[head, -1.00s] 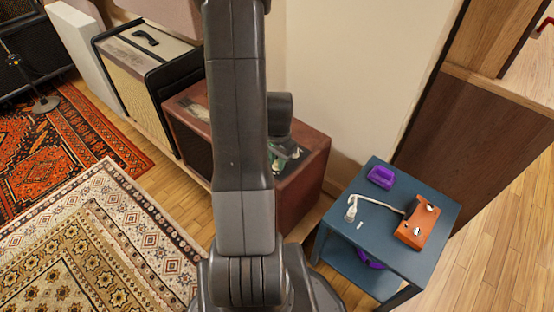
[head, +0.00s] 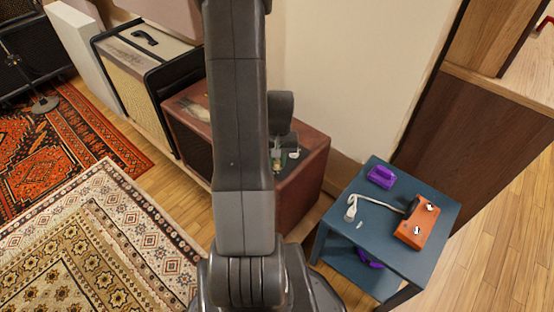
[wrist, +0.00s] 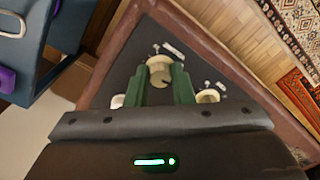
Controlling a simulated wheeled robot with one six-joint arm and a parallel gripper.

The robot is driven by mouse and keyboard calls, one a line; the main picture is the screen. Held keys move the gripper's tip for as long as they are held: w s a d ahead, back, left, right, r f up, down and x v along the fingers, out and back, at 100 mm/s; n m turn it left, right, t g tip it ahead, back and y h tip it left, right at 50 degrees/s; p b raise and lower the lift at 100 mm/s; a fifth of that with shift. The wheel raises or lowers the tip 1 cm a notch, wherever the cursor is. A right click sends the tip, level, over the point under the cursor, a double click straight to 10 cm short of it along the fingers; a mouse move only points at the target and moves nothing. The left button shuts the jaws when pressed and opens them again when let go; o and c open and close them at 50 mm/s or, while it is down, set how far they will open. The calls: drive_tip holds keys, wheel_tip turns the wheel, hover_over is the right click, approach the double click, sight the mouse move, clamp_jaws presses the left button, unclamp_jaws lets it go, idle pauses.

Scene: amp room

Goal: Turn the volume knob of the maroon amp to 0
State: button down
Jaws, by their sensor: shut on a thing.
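The maroon amp (head: 308,184) stands behind my arm in the head view, partly hidden by it. In the wrist view its maroon edge (wrist: 118,48) frames a dark control panel (wrist: 125,75). My gripper (wrist: 164,84) has its two green fingers shut on a cream knob (wrist: 160,68) near the panel's corner. A second cream knob (wrist: 208,96) is to the right, and a third (wrist: 117,101) is partly hidden at the left. White labels are beside the knobs, too small to read, so I cannot tell the volume knob or its setting.
A blue side table (head: 385,245) stands right of the amp, with an orange pedal (head: 417,223), a purple pedal (head: 381,176) and a white cable (head: 375,201) on it. A cream-fronted amp (head: 145,75) stands left. The wall is close behind the maroon amp.

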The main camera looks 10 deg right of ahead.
sight(279, 161)
drive_tip(key=n, duration=0.4)
drive_tip(key=shift+n, duration=0.3)
drive_tip(key=shift+d+n, duration=0.1)
drive_tip(key=shift+n, duration=1.5)
drive_tip(key=shift+w, duration=0.1)
drive_tip(key=c, duration=1.3)
unclamp_jaws()
drive_tip(key=shift+o, duration=0.2)
wheel_tip(279, 161, up, 14)
drive_tip(key=p, duration=0.3)
drive_tip(key=shift+d+p, duration=0.15)
drive_tip(key=shift+p, duration=0.15)
drive_tip(key=shift+f, duration=0.1)
wheel_tip(279, 161, down, 14)
drive_tip(key=b, duration=0.3)
drive_tip(key=shift+b, duration=0.4)
